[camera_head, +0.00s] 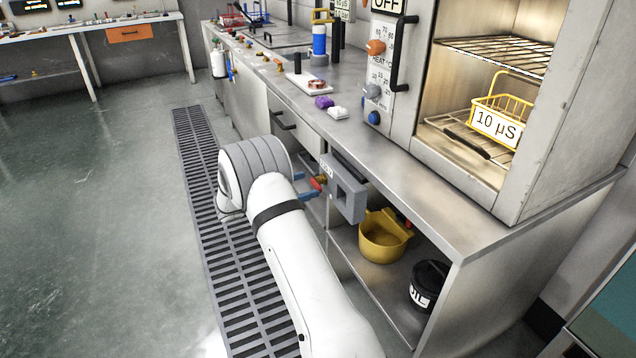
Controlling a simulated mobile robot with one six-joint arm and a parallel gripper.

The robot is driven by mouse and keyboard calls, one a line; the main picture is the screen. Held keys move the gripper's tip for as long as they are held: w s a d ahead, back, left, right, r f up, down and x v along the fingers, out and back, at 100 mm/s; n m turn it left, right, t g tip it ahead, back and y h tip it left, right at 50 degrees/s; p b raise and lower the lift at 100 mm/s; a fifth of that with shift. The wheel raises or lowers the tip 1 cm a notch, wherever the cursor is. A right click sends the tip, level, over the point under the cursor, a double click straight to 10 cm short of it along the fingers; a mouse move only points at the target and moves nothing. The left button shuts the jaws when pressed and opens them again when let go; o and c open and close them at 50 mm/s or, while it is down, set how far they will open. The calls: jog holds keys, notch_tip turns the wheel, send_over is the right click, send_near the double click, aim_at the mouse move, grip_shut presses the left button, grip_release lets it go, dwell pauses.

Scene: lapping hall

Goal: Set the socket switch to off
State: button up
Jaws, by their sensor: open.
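A grey box (347,198) with a dark square recess is mounted on the front of the steel bench; it looks like the socket. A small red part with brass or yellow (318,184) shows at its left side, probably the switch. A small label above it is too small to read. My gripper (306,186) is just left of the box, its blue fingers pointing at the red part. The fingers are apart and hold nothing I can make out. I cannot tell whether they touch the red part. The switch's position cannot be read. My wrist hides part of the bench front.
A yellow pot (384,238) and a black bucket (428,284) stand on the lower shelf. An open oven (402,115) stands on the bench top (440,200), with a yellow basket (501,108) inside. The floor (110,220) left of the drain grate (196,160) is clear.

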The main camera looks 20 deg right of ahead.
aim_at(314, 183)
jog(key=shift+d+b, duration=0.35)
jog(key=shift+d, duration=1.8)
jog(key=shift+c, duration=0.3)
